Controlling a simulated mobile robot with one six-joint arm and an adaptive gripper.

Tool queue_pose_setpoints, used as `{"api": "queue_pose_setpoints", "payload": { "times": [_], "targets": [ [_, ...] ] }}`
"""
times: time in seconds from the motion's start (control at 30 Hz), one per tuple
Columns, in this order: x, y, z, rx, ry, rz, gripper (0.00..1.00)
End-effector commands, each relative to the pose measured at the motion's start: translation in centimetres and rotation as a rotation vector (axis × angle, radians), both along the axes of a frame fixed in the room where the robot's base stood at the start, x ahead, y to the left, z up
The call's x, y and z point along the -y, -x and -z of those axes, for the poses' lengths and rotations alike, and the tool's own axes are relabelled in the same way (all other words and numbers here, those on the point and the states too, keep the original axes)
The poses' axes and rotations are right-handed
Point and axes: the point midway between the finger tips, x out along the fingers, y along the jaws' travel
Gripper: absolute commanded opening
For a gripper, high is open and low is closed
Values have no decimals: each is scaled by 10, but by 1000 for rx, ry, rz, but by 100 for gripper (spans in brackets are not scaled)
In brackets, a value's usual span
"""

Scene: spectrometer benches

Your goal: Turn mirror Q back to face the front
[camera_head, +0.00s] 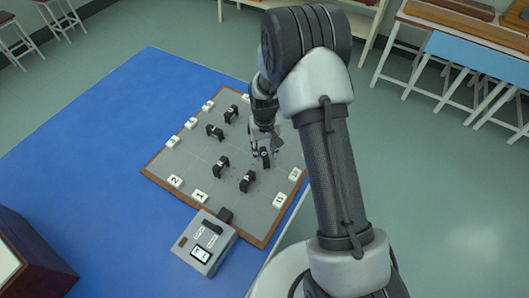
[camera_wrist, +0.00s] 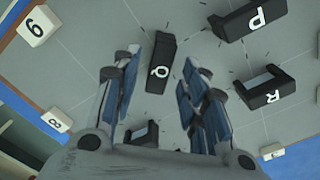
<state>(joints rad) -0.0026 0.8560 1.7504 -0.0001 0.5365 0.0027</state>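Mirror Q (camera_wrist: 161,62) is a black upright block with a white Q on its top. In the wrist view it stands on the grey board between the spread fingers of my gripper (camera_wrist: 158,78), with a gap on each side. The fingers look open and hold nothing. In the head view my gripper (camera_head: 263,143) is over the right part of the board, beside mirror Q (camera_head: 265,158). The arm and fingers hide some of that area. The mirror's reflecting face is not clearly visible.
Mirror P (camera_wrist: 252,20) and mirror R (camera_wrist: 264,90) stand close to Q's right in the wrist view. Several black mirrors and white number blocks stand on the wood-edged board (camera_head: 196,160). A grey instrument box (camera_head: 205,243) sits at its front.

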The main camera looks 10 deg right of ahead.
Motion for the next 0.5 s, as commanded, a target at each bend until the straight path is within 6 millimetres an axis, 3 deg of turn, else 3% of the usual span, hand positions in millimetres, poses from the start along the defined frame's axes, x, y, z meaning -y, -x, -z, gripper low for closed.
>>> {"api": "queue_pose_setpoints", "payload": {
  "times": [0.17, 0.5],
  "targets": [
    [0, 0, 13, 1, 0, 0, 40],
    [0, 0, 13, 1, 0, 0, 37]
  ]
}}
